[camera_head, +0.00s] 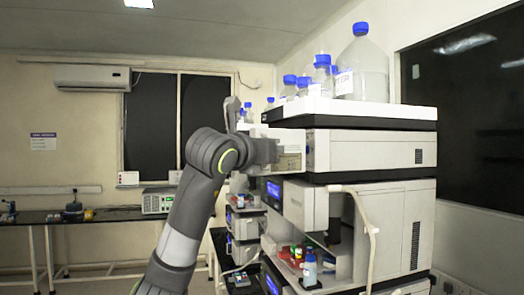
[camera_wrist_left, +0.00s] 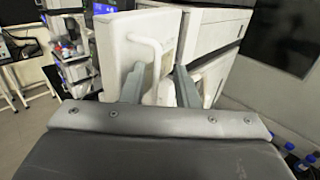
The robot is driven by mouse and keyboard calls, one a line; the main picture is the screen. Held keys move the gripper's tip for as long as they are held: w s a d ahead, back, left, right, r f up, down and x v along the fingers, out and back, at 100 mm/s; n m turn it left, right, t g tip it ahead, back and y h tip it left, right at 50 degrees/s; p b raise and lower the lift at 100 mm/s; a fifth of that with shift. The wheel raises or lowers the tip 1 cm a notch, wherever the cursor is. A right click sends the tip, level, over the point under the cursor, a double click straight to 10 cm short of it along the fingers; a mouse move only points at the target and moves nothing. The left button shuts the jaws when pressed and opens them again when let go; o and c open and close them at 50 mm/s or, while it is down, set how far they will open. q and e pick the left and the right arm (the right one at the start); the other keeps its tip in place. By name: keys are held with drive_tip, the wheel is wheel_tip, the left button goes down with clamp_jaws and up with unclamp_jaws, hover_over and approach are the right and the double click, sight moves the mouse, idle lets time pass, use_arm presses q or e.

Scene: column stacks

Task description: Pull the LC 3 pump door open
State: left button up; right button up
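In the wrist view, a white door panel (camera_wrist_left: 118,45) with a white loop handle (camera_wrist_left: 155,70) stands in front of my left gripper (camera_wrist_left: 160,88). The gripper's two grey fingers are apart, with the lower part of the handle in the gap between them. I cannot tell whether either finger touches it. In the head view, my left gripper (camera_head: 272,152) is at the front of the upper white module (camera_head: 365,150) in the instrument stack, and its fingertips are hard to make out. No LC 3 label is readable. My right gripper is in neither view.
A white tray (camera_head: 350,110) with several blue-capped bottles (camera_head: 360,70) tops the stack. Below, a bent white tube-like handle (camera_head: 372,235) sticks out beside an open compartment with small vials (camera_head: 310,265). A bench (camera_head: 110,215) stands at the back left.

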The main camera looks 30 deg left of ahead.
use_arm(q)
drive_tip(key=s+d+b, duration=0.1)
drive_tip(key=s+b, duration=0.5)
drive_tip(key=s, duration=1.1)
drive_tip(key=shift+d+b, duration=0.25)
drive_tip(key=shift+b, duration=0.05)
drive_tip(key=shift+w, duration=0.1)
drive_tip(key=shift+c, duration=0.2)
